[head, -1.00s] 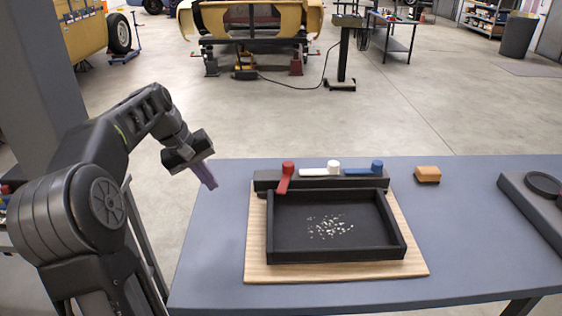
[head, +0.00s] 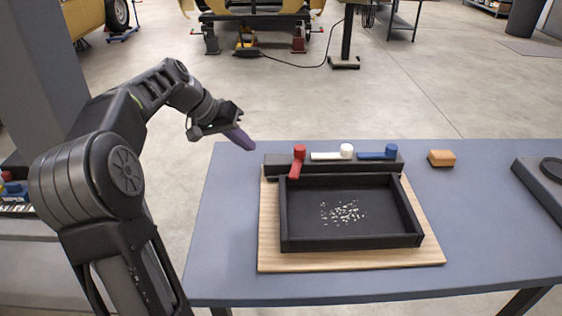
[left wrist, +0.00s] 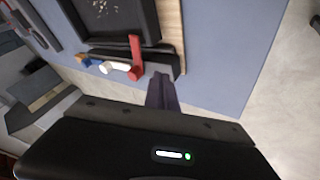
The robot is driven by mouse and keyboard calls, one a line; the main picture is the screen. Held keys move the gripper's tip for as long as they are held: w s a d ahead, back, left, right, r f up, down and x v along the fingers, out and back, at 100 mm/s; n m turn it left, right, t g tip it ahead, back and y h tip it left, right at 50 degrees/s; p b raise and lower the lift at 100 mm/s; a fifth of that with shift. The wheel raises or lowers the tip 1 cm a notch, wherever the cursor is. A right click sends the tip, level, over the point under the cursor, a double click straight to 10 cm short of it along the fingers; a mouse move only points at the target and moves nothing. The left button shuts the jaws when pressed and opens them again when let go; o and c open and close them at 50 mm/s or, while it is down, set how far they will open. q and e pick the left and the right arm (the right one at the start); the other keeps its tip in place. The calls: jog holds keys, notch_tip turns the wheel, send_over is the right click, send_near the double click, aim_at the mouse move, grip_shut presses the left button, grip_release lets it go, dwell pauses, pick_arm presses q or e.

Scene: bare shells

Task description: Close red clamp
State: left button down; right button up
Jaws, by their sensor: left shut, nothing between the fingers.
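The red clamp (head: 298,160) stands at the left end of a black bar (head: 334,166) behind a black tray (head: 282,215). Its lever points forward toward the tray, while the white clamp (head: 333,154) and the blue clamp (head: 378,153) have levers lying along the bar. My left gripper (head: 252,147) is shut and empty, in the air to the left of the red clamp and apart from it. In the left wrist view the gripper's fingers (left wrist: 160,92) point toward the bar, near the red clamp (left wrist: 136,58). My right gripper is not in view.
The tray holds scattered pale bits and sits on a wooden board (head: 350,260) on the blue-grey table (head: 490,220). An orange-brown block (head: 441,158) lies right of the bar. A dark grey device (head: 545,180) stands at the right edge. The table's left part is clear.

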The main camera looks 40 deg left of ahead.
aim_at(297, 161)
pick_arm(q)
jog(key=x, duration=0.9)
jog(key=shift+d+f+p, duration=0.1)
jog(key=shift+d+p, duration=0.05)
jog(key=shift+p, duration=0.2)
jog(key=d, duration=0.1)
jog(key=w+d, duration=0.1)
jog(key=d, duration=0.1)
jog(key=shift+w+p, duration=0.15)
jog(key=shift+p, duration=0.2)
jog(key=shift+w+d, duration=0.1)
jog(key=shift+d, duration=0.2)
jog(key=shift+d+n+y+b, duration=0.3)
jog(key=shift+d+n+b, duration=0.15)
jog(key=shift+n+b, duration=0.15)
jog(key=shift+d, duration=0.1)
